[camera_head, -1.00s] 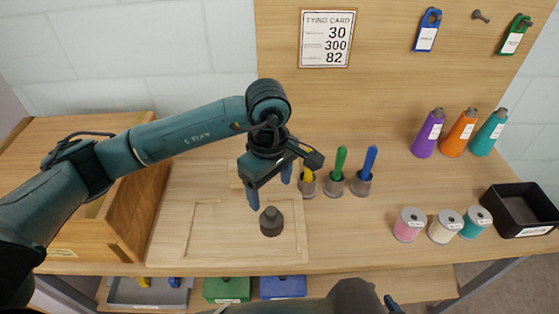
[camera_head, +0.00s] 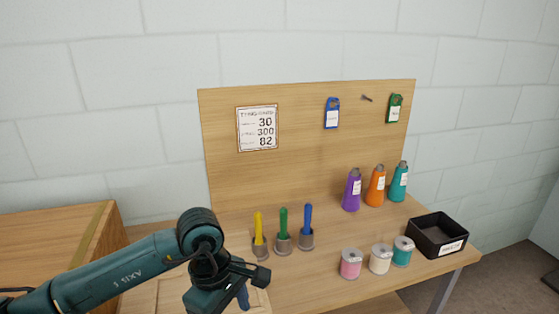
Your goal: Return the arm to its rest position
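My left arm comes in from the lower left, and its gripper (camera_head: 243,298) is at the bottom edge of the head view, above the front left of the table (camera_head: 320,288). Only one blue fingertip shows clearly; the rest is cut off or hidden by the wrist, so its opening cannot be told. My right gripper is out of view.
Yellow, green and blue-handled tools (camera_head: 283,232) stand in grey holders close right of the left gripper. Spools (camera_head: 380,259), cones (camera_head: 376,187) and a black bin (camera_head: 437,237) are on the right. A pegboard (camera_head: 310,150) stands behind. A wooden box (camera_head: 60,240) is at left.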

